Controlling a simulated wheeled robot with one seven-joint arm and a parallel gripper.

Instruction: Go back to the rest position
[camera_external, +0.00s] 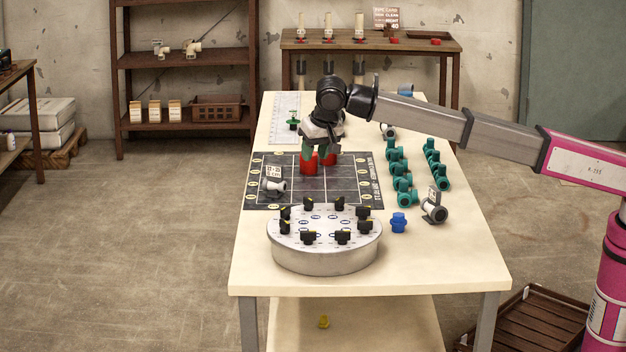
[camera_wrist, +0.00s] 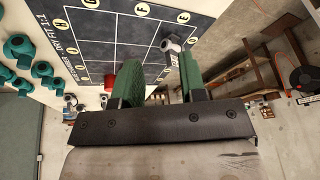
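My gripper (camera_external: 318,156) hangs over the grid mat on the table, pointing down, with its arm reaching in from the right. Its two green fingers stand apart in the wrist view (camera_wrist: 158,82), with dark mat visible between them and nothing seen held. Red pieces (camera_external: 308,164) show at the fingertips in the external view. A red piece (camera_wrist: 88,81) also shows beside the left finger in the wrist view. The fingers partly hide the red parts, so I cannot tell whether they touch. The dark grid mat (camera_external: 345,193) lies flat.
A white-grey fitting (camera_external: 274,185) lies on the mat's left. A round grey stand (camera_external: 325,259) with several black-yellow pieces is in front. Teal fittings (camera_external: 404,182), a blue fitting (camera_external: 398,222) and a grey valve-like piece (camera_external: 434,206) stand at right. The table's (camera_external: 470,262) front right is clear.

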